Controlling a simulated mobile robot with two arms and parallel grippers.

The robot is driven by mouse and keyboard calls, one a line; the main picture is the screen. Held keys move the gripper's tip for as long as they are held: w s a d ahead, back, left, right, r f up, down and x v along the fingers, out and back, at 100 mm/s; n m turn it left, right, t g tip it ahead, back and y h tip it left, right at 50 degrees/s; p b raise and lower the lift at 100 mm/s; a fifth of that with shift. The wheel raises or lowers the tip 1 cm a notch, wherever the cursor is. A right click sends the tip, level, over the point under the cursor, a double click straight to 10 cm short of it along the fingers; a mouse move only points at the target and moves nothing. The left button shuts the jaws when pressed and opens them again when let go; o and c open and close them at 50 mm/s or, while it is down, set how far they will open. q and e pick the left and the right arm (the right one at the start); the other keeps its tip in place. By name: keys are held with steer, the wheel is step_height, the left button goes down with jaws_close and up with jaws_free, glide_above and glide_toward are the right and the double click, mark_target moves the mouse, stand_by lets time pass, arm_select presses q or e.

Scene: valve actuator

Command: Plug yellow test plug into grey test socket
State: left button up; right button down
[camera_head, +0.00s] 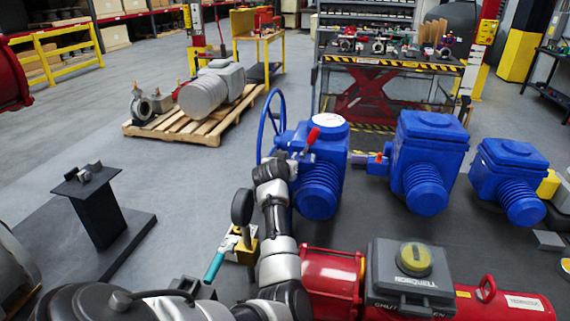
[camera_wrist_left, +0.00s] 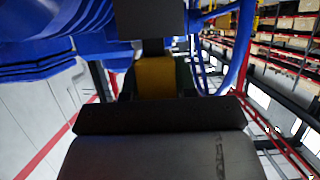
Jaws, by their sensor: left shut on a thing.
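A yellow block (camera_wrist_left: 155,78), which looks like the yellow test plug, sits between the dark fingers of my left gripper (camera_wrist_left: 155,90) in the left wrist view. The gripper is shut on it. A narrow dark neck joins its far end to a dark block (camera_wrist_left: 152,18), perhaps the grey test socket; whether they touch or only overlap cannot be told. In the head view my left arm reaches up to the blue actuator with a handwheel (camera_head: 321,190). My wrist covers its left side and hides the plug and fingers. My right gripper is not in view.
A red actuator with a grey box (camera_head: 408,273) lies at the front right. A toggle clamp with a teal handle (camera_head: 216,262) stands left of my forearm. Two more blue actuators (camera_head: 428,150) stand right.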

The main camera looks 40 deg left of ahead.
arm_select(q)
steer(key=shift+f, duration=0.55)
steer(key=o, duration=1)
steer(key=r, duration=0.1)
steer(key=r+b, duration=0.1)
steer(key=r, duration=0.1)
steer(key=r+b, duration=0.1)
steer(key=shift+d+r, duration=0.2)
steer(key=shift+d, duration=0.2)
steer(key=d+r+b, duration=0.1)
steer(key=d+r, duration=0.1)
steer(key=d, duration=0.1)
steer(key=w+d+r+b, duration=0.1)
steer(key=d+r, duration=0.1)
steer(key=d, duration=0.2)
steer(key=d+r+b, duration=0.1)
steer(key=d+r, duration=0.1)
steer(key=d, duration=0.1)
steer(key=shift+w+d+r, duration=0.35)
